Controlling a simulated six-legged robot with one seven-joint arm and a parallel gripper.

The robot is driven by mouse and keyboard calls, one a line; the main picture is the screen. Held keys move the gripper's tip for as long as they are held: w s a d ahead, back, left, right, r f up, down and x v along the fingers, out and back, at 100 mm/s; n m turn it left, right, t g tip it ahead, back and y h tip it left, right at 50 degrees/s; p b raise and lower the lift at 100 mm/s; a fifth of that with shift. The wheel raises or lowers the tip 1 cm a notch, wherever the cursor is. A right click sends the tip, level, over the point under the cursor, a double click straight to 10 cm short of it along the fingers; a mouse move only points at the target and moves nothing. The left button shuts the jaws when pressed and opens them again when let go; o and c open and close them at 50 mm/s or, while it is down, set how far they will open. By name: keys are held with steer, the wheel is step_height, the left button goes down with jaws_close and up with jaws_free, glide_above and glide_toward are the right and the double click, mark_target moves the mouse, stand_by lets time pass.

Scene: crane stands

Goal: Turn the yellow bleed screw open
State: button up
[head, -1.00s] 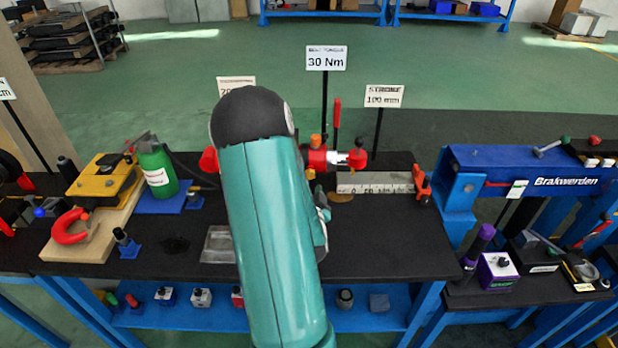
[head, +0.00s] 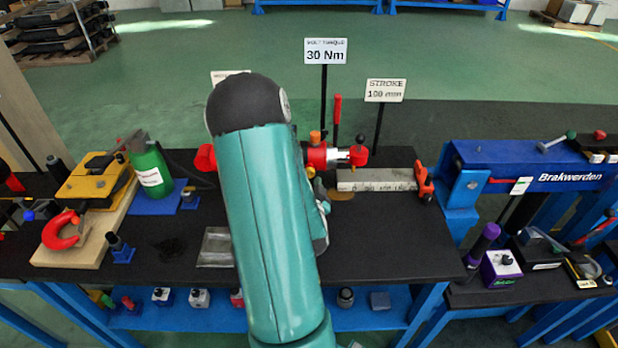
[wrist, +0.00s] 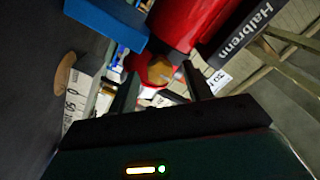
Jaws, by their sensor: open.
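My gripper (wrist: 160,92) is open, with one dark finger on each side of the screw in the picture. I cannot tell whether the fingers touch it or how far short of it they are. In the head view my teal arm hides the gripper and much of the red cylinder. The cylinder's right end (head: 316,157) shows past the arm, with a small yellow spot below it.
A blue block (wrist: 107,22) stands close by the cylinder in the wrist view. A ruler (head: 375,180) with a red clamp (head: 424,182) lies right of my arm. A green bottle (head: 151,176) stands left. The front right bench top is clear.

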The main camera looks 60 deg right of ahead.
steer(key=shift+c, duration=0.4)
steer(key=shift+a, duration=0.1)
steer(key=c, duration=0.9)
steer(key=shift+n, duration=0.5)
steer(key=n, duration=0.3)
steer(key=shift+n, duration=0.4)
steer(key=n, duration=1)
steer(key=shift+n, duration=0.4)
steer(key=n, duration=0.4)
steer(key=shift+n, duration=0.4)
